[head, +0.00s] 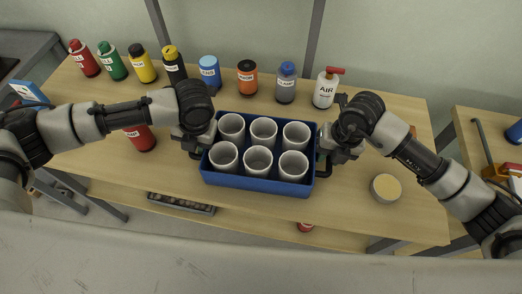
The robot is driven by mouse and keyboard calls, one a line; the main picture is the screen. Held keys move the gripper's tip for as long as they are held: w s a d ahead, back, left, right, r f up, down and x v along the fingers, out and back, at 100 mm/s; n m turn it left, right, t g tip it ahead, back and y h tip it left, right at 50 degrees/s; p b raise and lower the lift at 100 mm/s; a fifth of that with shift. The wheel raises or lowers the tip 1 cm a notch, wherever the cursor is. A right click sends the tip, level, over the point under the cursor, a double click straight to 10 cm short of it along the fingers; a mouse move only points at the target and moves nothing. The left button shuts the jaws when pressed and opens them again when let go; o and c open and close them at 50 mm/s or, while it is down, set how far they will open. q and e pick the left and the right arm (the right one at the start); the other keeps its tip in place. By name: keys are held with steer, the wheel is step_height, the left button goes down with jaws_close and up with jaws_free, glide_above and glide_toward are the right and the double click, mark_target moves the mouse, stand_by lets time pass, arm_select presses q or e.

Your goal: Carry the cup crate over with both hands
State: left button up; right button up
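The cup crate (250,183) is a blue open box at the middle of the wooden table, near its front edge. Several pale grey cups (258,160) stand upright in it in two rows. A dark handle sticks out at each short side. My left gripper (197,144) is at the crate's left end, over the left handle. My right gripper (326,147) is at the right end, by the right handle (324,172). The hands partly hide both handles, and I cannot tell whether the fingers are closed on them. I cannot tell whether the crate is lifted.
Several bottles, among them a blue one (209,74) and a white AIR can (325,90), line the table's back. A red can (140,137) stands left of the crate, a round tan-topped tin (385,188) right. Another table (485,135) is at far right, past a gap.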

arm_select(q)
jaws_close()
arm_select(e)
jaws_close()
arm_select(q)
steer(key=shift+r, duration=0.1)
arm_select(e)
steer(key=shift+r, duration=0.1)
stand_by(1.0)
